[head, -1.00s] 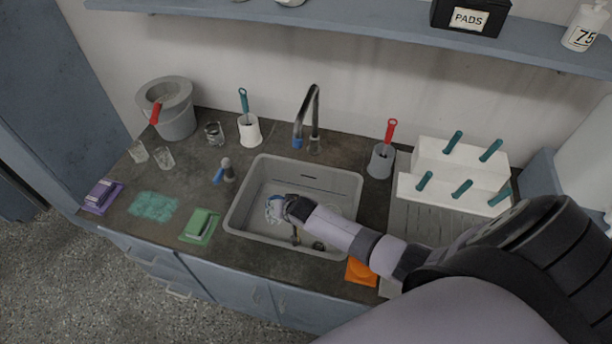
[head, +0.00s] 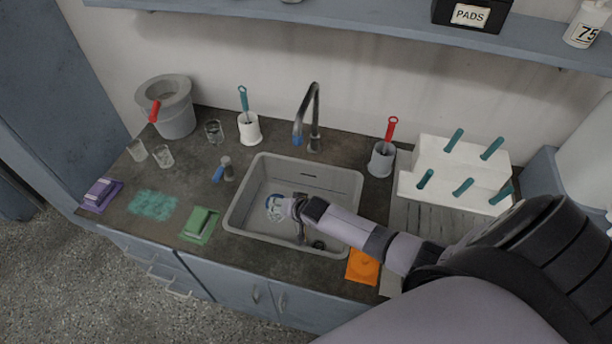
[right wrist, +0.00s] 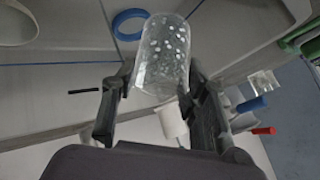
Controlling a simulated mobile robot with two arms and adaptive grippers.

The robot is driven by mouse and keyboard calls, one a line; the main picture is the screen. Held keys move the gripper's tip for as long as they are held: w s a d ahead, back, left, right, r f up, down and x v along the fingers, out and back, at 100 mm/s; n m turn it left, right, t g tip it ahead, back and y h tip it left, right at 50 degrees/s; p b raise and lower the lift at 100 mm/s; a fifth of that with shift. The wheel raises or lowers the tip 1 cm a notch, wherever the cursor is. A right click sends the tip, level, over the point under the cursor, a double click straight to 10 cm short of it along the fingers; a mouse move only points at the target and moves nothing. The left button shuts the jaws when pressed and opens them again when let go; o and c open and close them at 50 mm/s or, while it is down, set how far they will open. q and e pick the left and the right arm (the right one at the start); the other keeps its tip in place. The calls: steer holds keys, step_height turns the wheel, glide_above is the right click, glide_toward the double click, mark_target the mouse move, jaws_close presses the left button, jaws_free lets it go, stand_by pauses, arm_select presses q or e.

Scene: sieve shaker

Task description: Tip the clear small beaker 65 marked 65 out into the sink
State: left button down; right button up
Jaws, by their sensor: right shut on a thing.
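The beaker's wall shows several pale spots. No number can be read on it. In the head view the beaker (head: 273,212) is tiny and partly hidden by the gripper; its exact tilt is hard to tell. A blue ring (right wrist: 130,25) shows just beside the beaker in the right wrist view. My left gripper is out of view.
The tap (head: 314,115) arches over the sink's back edge. A soap-like bottle with a blue part (head: 227,170) and a green pad (head: 200,224) are left of it. Several glass beakers and a grey bucket (head: 172,118) stand further left. A peg rack (head: 450,170) is right.

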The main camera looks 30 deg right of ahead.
steer(key=shift+s+d+r+m+t+y+b, duration=0.25)
steer(key=shift+s+d+t+y+b, duration=0.45)
steer(key=shift+b, duration=0.45)
stand_by(0.4)
steer(key=shift+d+r+m+t+y+b, duration=0.1)
steer(key=shift+d+m+t+y+b, duration=0.35)
steer(key=shift+b, duration=1.05)
steer(key=shift+s+d+r+t+y+b, duration=0.15)
steer(key=shift+t+y+b, duration=0.4)
steer(key=shift+b, duration=1)
steer(key=shift+s+d+r+m+t+y+b, duration=0.1)
steer(key=shift+r+m+t+y+b, duration=0.35)
steer(key=shift+r+b, duration=0.5)
steer(key=shift+s+d+m+t+y+b, duration=0.1)
steer(key=shift+m+t+y+b, duration=0.45)
steer(key=shift+b, duration=1.1)
steer(key=shift+s+d+r+t+b, duration=0.3)
steer(key=shift+d+r+t+b, duration=0.2)
steer(key=shift+r+t+b, duration=0.15)
